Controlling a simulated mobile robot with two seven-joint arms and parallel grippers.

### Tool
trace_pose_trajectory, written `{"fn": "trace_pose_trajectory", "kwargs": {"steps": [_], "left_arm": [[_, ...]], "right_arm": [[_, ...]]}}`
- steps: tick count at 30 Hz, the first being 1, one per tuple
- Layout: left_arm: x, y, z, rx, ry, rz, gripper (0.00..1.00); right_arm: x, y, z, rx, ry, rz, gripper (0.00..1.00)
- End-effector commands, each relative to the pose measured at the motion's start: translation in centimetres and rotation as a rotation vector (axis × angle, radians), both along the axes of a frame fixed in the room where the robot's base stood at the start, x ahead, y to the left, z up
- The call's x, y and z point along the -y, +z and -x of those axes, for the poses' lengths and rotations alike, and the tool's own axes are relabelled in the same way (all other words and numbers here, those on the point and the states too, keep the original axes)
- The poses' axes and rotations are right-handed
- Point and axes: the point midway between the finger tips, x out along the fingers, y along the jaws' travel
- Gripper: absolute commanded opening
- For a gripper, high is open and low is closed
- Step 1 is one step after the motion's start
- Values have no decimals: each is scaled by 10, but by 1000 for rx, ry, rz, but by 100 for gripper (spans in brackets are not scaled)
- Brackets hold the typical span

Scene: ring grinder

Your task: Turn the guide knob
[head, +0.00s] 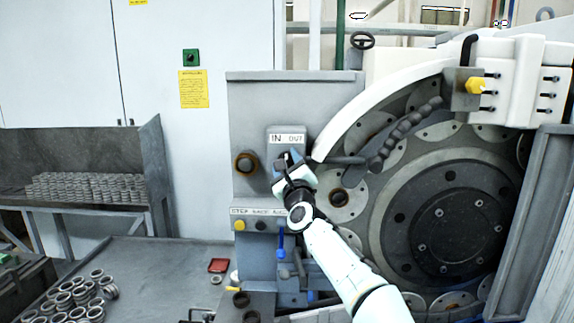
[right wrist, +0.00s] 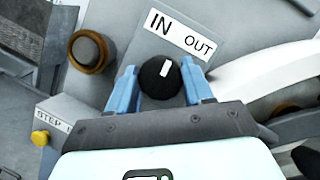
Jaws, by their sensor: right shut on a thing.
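The guide knob (right wrist: 160,78) is a round black knob with a white pointer mark. It sits on the grey panel just under a white label (right wrist: 186,34) reading IN and OUT, which also shows in the head view (head: 287,138). In the right wrist view the white mark points up, slightly right. My right gripper (right wrist: 162,86) has its two blue fingers on either side of the knob and is shut on it. In the head view my right gripper (head: 289,160) covers the knob. My left gripper is not in view.
A brown-ringed round fitting (head: 246,163) is left of the knob. A panel with a yellow button (head: 239,225) is below. The large grinder disc (head: 450,220) and a white curved guard (head: 375,110) are to the right. Loose metal rings (head: 75,299) lie at lower left.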

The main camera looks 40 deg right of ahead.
Motion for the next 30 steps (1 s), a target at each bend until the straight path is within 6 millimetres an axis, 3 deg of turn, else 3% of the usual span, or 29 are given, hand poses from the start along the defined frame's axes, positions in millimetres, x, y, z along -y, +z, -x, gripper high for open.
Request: {"fn": "trace_pose_trajectory", "kwargs": {"steps": [15, 30], "left_arm": [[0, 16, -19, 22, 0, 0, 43], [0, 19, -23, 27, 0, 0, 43]], "right_arm": [[-1, 5, 0, -268, -1, 328, 20], [0, 4, 1, -367, -3, 445, 20]]}}
